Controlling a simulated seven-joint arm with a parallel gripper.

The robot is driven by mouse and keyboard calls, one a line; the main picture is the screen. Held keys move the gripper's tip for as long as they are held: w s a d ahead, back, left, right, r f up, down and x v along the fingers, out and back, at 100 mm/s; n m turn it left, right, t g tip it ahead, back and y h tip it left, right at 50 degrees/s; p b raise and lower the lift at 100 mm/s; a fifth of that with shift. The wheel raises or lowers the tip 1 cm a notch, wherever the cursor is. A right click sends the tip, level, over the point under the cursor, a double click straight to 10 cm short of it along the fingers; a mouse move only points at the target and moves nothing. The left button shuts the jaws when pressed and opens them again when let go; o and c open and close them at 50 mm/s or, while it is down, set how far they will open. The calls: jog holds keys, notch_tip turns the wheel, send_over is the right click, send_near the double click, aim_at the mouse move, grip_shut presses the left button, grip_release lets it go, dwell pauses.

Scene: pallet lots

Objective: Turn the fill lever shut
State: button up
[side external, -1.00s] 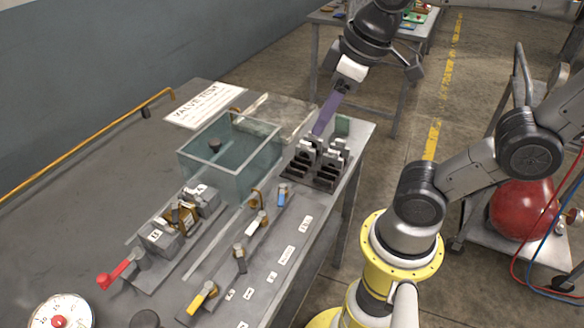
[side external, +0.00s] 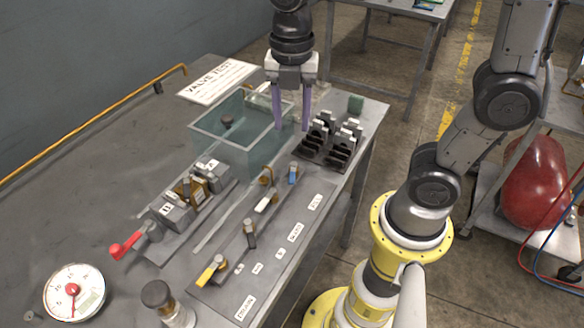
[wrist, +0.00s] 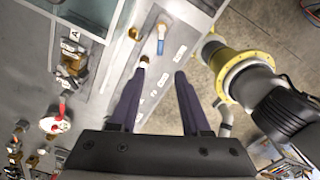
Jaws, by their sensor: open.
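A row of small levers runs along a panel on the bench, and their printed labels are too small to read surely. The blue-handled lever (side external: 293,173) is at its far end, also in the wrist view (wrist: 160,46). Nearer are a white-handled lever (side external: 265,203), a dark grey one (side external: 250,234) and a yellow one (side external: 210,268). I cannot tell for sure which is the fill lever. My gripper (side external: 292,127) is open and empty, its two purple fingers pointing down above the far part of the panel, apart from the levers. The wrist view shows the fingers (wrist: 162,73) spread.
A clear tank (side external: 240,150) stands left of the panel, with a valve block (side external: 172,215) and red lever (side external: 122,246) nearer. A black slotted rack (side external: 325,158) is at the far right. A dial gauge (side external: 75,290) and dark-topped knob (side external: 157,293) are at the front.

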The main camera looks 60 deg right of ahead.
aim_at(292, 177)
notch_tip(292, 177, down, 14)
jog(key=shift+r, duration=0.1)
dwell(0.4)
grip_shut()
